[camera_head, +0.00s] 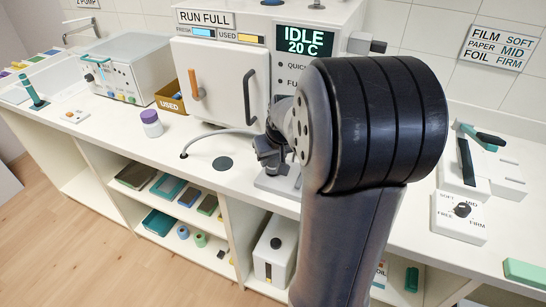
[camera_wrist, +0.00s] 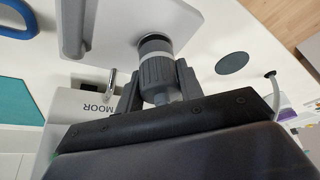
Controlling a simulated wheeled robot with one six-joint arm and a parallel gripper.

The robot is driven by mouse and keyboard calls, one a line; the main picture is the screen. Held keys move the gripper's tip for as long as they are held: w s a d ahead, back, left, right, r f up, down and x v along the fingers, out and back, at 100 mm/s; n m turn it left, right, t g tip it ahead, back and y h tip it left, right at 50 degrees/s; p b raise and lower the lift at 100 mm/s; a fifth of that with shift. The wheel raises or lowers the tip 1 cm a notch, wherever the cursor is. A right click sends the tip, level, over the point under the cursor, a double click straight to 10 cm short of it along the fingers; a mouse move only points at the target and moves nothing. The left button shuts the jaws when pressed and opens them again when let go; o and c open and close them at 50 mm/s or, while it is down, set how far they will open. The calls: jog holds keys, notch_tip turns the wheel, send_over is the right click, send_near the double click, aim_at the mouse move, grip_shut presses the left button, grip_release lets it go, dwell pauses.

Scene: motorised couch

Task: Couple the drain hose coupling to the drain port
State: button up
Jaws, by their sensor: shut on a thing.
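In the wrist view a ribbed grey coupling (camera_wrist: 157,72) sits between the two dark fingers of my gripper (camera_wrist: 158,88), which is shut on it. The coupling's far end meets or overlaps a dark, metal-edged round fitting (camera_wrist: 155,44), apparently the drain port, beside the white machine part. I cannot tell whether they are locked together. In the head view my gripper (camera_head: 268,152) is low in front of the machine, partly hidden by my arm; the coupling cannot be made out there. A grey hose (camera_head: 215,133) curves over the bench to the left of my gripper.
A pale block marked MOOR (camera_wrist: 95,108) with a chrome hook (camera_wrist: 110,88) lies close to my gripper. A dark disc (camera_head: 222,164) is on the bench. A purple-lidded jar (camera_head: 151,124) stands left. The machine's display (camera_head: 302,39) reads IDLE 20 C.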

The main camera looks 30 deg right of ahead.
jog(key=shift+f+b, duration=0.3)
jog(key=shift+f, duration=0.15)
jog(key=o, duration=1.1)
jog(key=shift+r, duration=0.15)
jog(key=v, duration=1)
jog(key=shift+s+r, duration=0.15)
jog(key=shift+r, duration=0.15)
jog(key=x, duration=1)
jog(key=shift+f, duration=0.4)
jog(key=shift+r+p, duration=0.45)
